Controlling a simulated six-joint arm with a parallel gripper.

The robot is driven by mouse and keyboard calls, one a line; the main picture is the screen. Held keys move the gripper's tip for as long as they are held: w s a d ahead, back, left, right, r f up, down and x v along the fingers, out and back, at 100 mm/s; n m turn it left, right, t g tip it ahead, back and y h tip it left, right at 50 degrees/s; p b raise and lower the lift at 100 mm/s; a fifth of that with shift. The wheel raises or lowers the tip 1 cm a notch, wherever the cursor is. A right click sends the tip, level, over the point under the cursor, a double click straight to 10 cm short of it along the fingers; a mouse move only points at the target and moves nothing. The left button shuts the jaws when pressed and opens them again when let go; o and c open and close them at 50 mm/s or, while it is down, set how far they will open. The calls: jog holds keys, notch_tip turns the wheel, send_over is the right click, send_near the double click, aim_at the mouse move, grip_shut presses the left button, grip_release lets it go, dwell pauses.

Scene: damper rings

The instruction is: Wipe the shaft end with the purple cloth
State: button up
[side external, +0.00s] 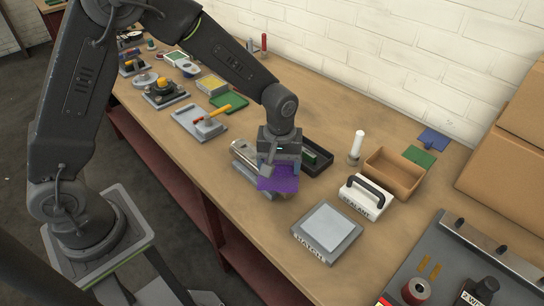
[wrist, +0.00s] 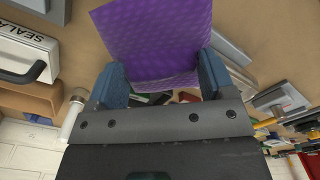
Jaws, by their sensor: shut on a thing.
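My gripper (side external: 278,170) is shut on the purple cloth (side external: 279,184), which hangs below and in front of the fingers. The cloth also shows in the wrist view (wrist: 155,40), spread between and beyond the two blue fingertips of my gripper (wrist: 163,80). A silver metal cylinder (side external: 242,153), perhaps the body that carries the shaft, lies just left of my gripper on a grey base (side external: 252,182). My gripper and the cloth hide its right end. I cannot tell the shaft end, or whether the cloth touches it.
A black tray (side external: 322,168) lies close behind my gripper. To the right are a white bottle (side external: 356,145), a brown open box (side external: 394,172), a sealant case (side external: 366,197) and a grey-framed pad (side external: 326,230). A tray with an orange-handled tool (side external: 210,120) stands left. Bare bench lies in front.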

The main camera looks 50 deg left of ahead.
jog(key=shift+d, duration=1.25)
jog(key=shift+a, duration=3.5)
jog(key=shift+d+r, duration=0.1)
jog(key=shift+r, duration=3.95)
